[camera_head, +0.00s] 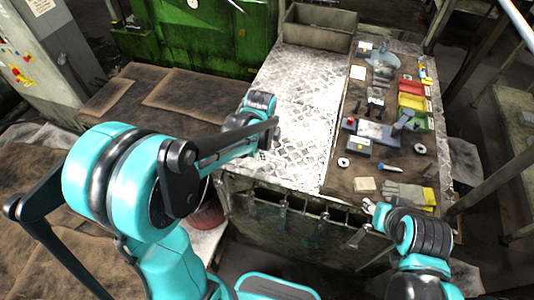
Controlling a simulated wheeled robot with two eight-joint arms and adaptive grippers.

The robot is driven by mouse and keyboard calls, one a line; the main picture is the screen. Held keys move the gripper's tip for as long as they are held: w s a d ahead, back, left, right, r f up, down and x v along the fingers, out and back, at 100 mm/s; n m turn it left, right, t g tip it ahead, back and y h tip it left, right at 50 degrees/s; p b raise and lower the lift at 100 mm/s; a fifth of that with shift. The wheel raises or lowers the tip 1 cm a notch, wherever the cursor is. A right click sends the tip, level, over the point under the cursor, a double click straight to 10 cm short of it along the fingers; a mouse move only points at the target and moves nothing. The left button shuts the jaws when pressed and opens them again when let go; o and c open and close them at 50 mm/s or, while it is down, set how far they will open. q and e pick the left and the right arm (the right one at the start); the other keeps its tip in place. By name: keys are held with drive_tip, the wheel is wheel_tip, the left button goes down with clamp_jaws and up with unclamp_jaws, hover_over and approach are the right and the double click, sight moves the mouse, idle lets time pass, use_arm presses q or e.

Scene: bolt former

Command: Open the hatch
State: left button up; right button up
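The metal table (300,95) has a bare plate on its left half. Its right half holds tools, a red bin (411,102), a yellow bin (411,87) and gloves (408,193). A grey open box (320,28) is at the back. A grey cabinet (50,60) stands far left.

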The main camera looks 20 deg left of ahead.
use_arm(q)
drive_tip(key=shift+w+f, duration=0.25)
drive_tip(key=shift+f, duration=0.95)
clamp_jaws()
drive_tip(key=shift+r, duration=0.1)
